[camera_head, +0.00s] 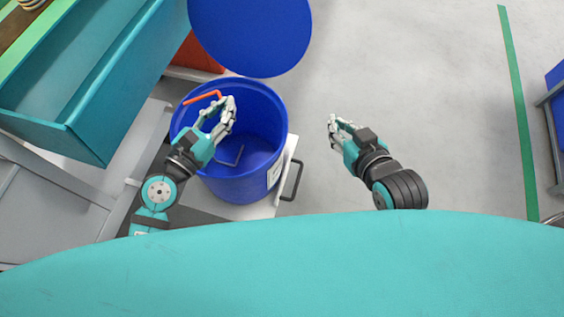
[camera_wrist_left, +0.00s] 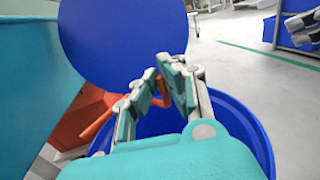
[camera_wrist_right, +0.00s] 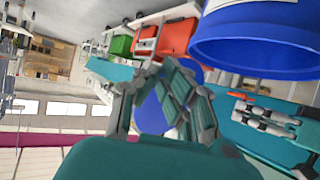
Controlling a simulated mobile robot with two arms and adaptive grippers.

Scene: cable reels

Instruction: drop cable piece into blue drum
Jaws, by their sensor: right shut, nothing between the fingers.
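The orange bent cable piece (camera_head: 202,97) is held in my left gripper (camera_head: 218,108), above the far left part of the blue drum (camera_head: 259,186). In the left wrist view the cable piece (camera_wrist_left: 98,124) passes between the fingers, with one end sticking out to the left. The open drum's rim (camera_wrist_left: 262,140) lies below the gripper in that view. My right gripper (camera_head: 336,125) is shut and empty, over the floor to the right of the drum. Its fingers (camera_wrist_right: 155,80) also show in the right wrist view.
A round blue lid (camera_head: 252,35) stands beyond the drum. A dark bent piece (camera_head: 232,158) lies inside the drum. A teal bin (camera_head: 100,80) is at the left. The grey floor (camera_head: 420,90) at the right is clear.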

